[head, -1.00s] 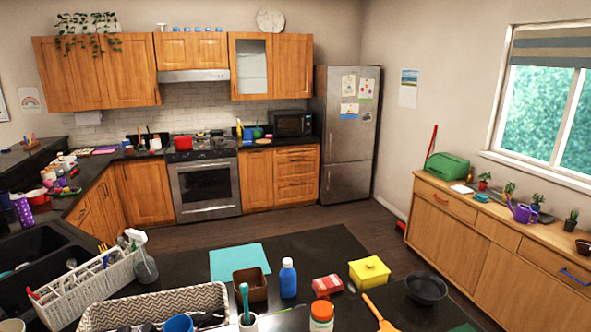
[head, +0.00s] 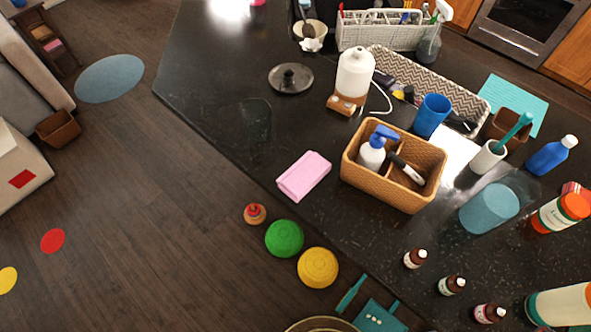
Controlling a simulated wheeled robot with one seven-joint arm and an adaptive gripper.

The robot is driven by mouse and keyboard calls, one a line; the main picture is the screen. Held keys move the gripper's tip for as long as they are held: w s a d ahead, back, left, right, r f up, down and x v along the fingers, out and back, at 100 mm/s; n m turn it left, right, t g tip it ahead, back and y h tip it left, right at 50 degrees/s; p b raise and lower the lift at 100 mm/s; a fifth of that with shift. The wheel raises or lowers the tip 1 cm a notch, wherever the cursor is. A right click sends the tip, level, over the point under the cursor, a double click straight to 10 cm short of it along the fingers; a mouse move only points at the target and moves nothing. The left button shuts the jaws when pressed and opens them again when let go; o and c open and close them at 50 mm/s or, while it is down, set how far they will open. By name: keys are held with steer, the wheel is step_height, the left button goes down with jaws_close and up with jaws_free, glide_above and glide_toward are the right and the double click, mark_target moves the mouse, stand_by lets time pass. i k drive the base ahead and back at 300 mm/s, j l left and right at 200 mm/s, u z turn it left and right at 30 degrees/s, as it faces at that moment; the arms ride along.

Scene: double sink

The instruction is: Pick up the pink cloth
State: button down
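The pink cloth (head: 304,176) lies folded on the black countertop (head: 225,85), close to the counter's front edge. It is just left of a wicker caddy (head: 375,190) and appears apart from it. The whole cloth shows, with nothing on top of it. My gripper is not in view in the head view.
The caddy holds a white pump bottle (head: 371,157). A clear glass (head: 256,122), a dark lid (head: 291,78) and a white bottle on a wooden base (head: 354,75) stand behind the cloth. Green (head: 284,238) and yellow (head: 318,267) round items are below the counter edge.

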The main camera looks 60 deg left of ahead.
mark_target(302, 176)
steer(key=u, duration=2.2)
steer(key=z, duration=2.7)
steer(key=u, duration=2.7)
steer(key=i+j+z, duration=0.2)
steer(key=j, duration=0.1)
